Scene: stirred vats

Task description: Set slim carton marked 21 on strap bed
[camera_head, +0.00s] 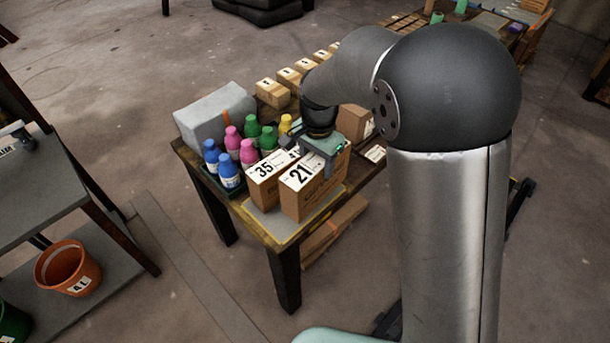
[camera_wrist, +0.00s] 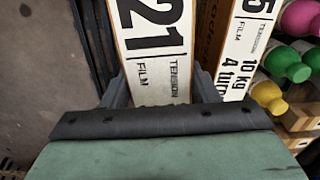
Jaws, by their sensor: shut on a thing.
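The slim carton marked 21 (camera_head: 301,178) is brown with a white label on top and stands near the front corner of the table. My gripper (camera_head: 322,152) is over its top, shut on it; in the wrist view the fingers (camera_wrist: 160,92) sit on both sides of the carton's label (camera_wrist: 153,45). A grey plate with a yellow edge (camera_head: 268,225), perhaps the strap bed, lies below the carton. I cannot tell whether the carton's base touches it. The carton marked 35 (camera_head: 264,174) stands close on the left, also shown in the wrist view (camera_wrist: 240,55).
Several blue, pink, green and yellow bottles (camera_head: 229,170) stand in a tray behind the cartons. A grey block (camera_head: 205,115) and several small boxes (camera_head: 272,92) are farther back. An orange bucket (camera_head: 68,268) is on a shelf at the left. Floor shows beyond the table's front edge.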

